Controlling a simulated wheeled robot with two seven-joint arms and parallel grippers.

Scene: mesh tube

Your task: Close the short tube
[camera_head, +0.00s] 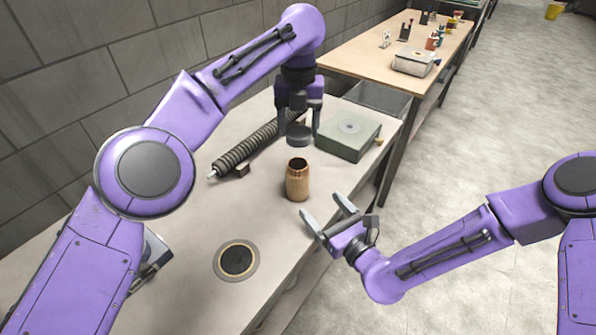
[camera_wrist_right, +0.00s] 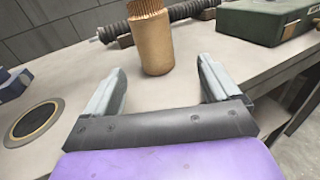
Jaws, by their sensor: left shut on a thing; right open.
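The short tube (camera_head: 297,182) is a brown, open-topped cylinder standing upright on the workbench. It also shows in the right wrist view (camera_wrist_right: 151,42), just beyond the fingers. My left gripper (camera_head: 299,128) is shut on a dark round cap (camera_head: 299,134), held above and a little behind the tube, apart from it. My right gripper (camera_head: 325,218) is open and empty, in front of the tube near the bench's front edge. Its fingers also show in the right wrist view (camera_wrist_right: 160,85), pointing toward the tube without touching it.
A dark ribbed rod (camera_head: 248,148) lies behind the tube on small supports. A green box (camera_head: 347,134) stands to the right at the back. A dark disc with a pale ring (camera_head: 237,261) lies at the front left. The bench (camera_head: 215,215) is bare around the tube.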

